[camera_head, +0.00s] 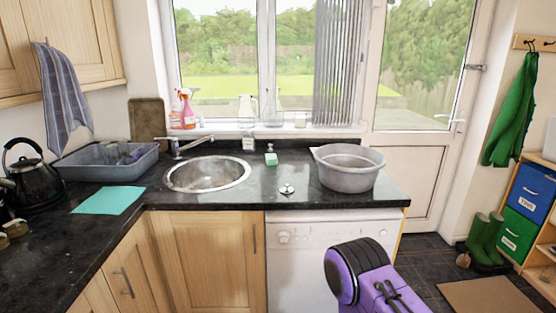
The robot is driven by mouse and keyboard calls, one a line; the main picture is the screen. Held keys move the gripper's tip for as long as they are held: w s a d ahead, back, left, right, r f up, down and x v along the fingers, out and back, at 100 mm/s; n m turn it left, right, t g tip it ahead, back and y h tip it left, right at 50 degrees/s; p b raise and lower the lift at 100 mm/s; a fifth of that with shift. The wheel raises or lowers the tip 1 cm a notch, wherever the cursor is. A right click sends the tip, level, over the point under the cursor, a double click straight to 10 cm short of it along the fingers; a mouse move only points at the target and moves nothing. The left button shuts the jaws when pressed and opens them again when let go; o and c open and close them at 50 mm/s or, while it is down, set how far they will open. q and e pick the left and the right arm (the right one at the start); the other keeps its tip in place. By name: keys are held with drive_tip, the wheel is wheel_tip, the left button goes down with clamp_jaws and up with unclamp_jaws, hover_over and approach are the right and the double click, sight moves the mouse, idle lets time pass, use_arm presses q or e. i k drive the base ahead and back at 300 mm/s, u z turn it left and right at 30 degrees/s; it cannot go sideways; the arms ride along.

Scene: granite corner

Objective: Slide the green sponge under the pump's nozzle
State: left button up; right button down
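I cannot make out a pump nozzle clearly. A flat turquoise cloth (108,200) lies on the counter at the left. Neither of my grippers is in view.
A grey basin (347,180) stands right of the green block, with a small metal piece (287,189) between them and the front edge. The sink (208,189) and tap (186,146) are left. A purple-and-black object (365,275) is before the white appliance (300,243).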

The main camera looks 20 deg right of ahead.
sight(271, 159)
drive_tip(key=z, duration=0.6)
drive_tip(key=i, duration=0.7)
drive_tip(key=z, duration=0.55)
